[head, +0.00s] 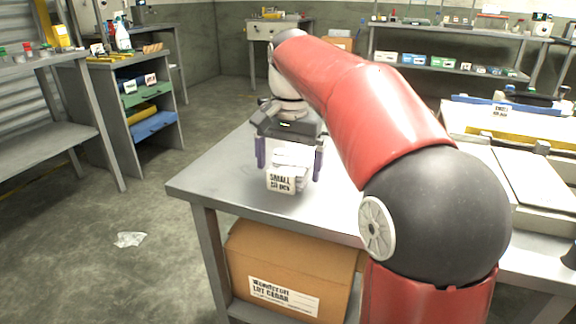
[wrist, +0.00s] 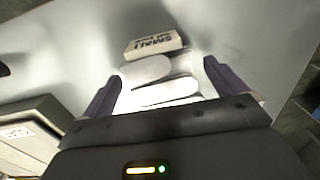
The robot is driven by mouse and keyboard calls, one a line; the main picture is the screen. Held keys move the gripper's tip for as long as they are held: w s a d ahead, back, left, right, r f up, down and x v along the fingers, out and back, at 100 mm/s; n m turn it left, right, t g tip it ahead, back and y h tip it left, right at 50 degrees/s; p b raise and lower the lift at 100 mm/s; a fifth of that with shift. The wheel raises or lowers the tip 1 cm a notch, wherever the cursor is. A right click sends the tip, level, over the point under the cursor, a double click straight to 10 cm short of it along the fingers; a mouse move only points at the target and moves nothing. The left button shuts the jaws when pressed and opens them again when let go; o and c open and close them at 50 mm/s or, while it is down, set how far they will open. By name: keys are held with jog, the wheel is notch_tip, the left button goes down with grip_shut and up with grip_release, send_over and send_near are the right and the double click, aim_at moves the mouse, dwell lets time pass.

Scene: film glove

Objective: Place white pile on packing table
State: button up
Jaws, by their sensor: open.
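The white pile (head: 290,158) is a small stack of flat white pieces with rounded ends, on the grey metal table (head: 218,176) near its front edge. A white block printed "SMALL" (head: 281,183) stands at its near side. In the wrist view the pile (wrist: 158,82) lies between the fingers, with the printed block (wrist: 153,45) beyond it. My gripper (head: 289,160) is open, with one purple finger on each side of the pile. The gripper also shows in the wrist view (wrist: 165,88). Whether the fingers touch the pile, I cannot tell.
A cardboard box (head: 290,268) sits under the table. My red arm hides the table's right part. At right, another bench (head: 535,170) holds trays. Shelves (head: 150,115) stand at left, and a white scrap (head: 130,239) lies on the otherwise open floor.

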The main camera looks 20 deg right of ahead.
notch_tip(320, 180, up, 11)
jog(key=p, duration=0.3)
jog(key=shift+d, duration=0.15)
jog(key=shift+s, duration=0.15)
